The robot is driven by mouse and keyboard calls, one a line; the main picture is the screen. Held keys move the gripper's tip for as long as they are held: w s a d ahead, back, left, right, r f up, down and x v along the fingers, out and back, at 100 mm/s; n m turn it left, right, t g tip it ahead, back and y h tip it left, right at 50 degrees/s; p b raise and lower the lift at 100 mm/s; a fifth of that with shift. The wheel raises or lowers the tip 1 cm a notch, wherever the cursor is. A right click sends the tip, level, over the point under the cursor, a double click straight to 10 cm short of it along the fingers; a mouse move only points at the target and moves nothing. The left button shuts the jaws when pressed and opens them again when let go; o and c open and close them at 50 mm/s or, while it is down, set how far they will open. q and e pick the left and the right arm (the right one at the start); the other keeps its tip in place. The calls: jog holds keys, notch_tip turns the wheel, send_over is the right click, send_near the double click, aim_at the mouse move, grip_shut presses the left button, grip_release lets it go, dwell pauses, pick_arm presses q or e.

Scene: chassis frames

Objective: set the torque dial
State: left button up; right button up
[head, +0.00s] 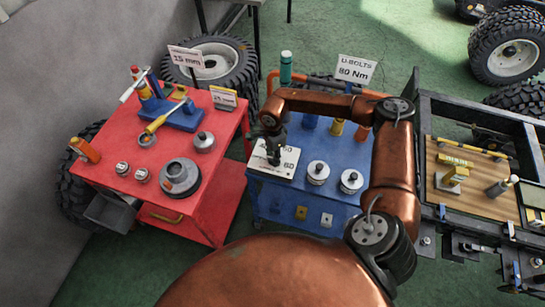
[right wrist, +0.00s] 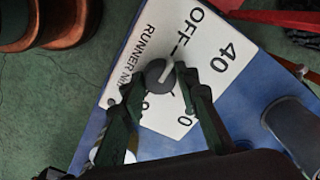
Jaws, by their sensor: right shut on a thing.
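The torque dial's white plate (head: 265,165) lies on the front left corner of the blue cart, mostly under my right gripper (head: 274,157). In the right wrist view the plate (right wrist: 190,50) reads OFF, 40 and RUNNER NM; other numbers are partly covered. The dark round knob (right wrist: 154,72) is between the fingertips of my right gripper (right wrist: 158,86), which is shut on it. A pale line shows on the knob, but I cannot tell which mark it points at. A sign (head: 357,69) behind the cart reads U-BOLTS 80 Nm. My left gripper is not in view.
The blue cart (head: 327,205) also holds two silver round pieces (head: 318,172) right of the plate. A red cart (head: 110,178) with tools stands to the left. A black chassis frame (head: 432,232) with a wooden board (head: 480,200) is to the right.

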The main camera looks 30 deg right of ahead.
dwell(0.3)
jog(key=o, duration=1.2)
jog(key=shift+c, duration=0.2)
notch_tip(320, 180, up, 12)
